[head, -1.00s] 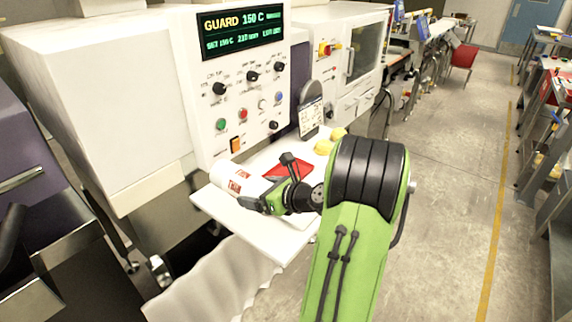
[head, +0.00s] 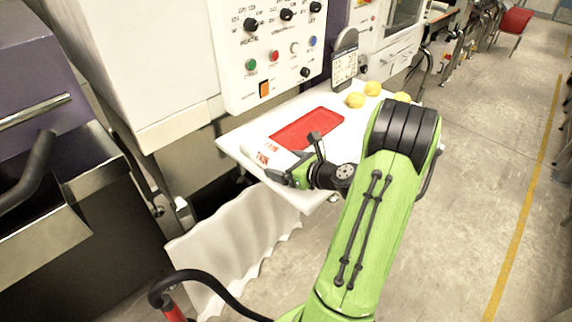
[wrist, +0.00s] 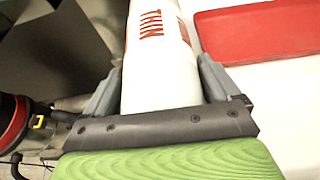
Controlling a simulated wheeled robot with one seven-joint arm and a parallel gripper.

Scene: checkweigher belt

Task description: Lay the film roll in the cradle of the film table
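The film roll (head: 262,157) is a white cylinder with red lettering, at the front left edge of a white table (head: 232,143). In the wrist view the film roll (wrist: 160,60) runs up between the two fingers, which press against both its sides. My gripper (head: 301,168) is shut on it; it also shows in the wrist view (wrist: 160,95). The roll's near end is hidden by the gripper body. I cannot make out a cradle in these views.
A red rectangular tray (head: 307,128) lies on the table behind the roll and also shows in the wrist view (wrist: 258,30). Several yellow round things, one here (head: 355,100), sit at the back right. A control panel (head: 275,50) rises behind. Open floor (head: 465,190) lies to the right.

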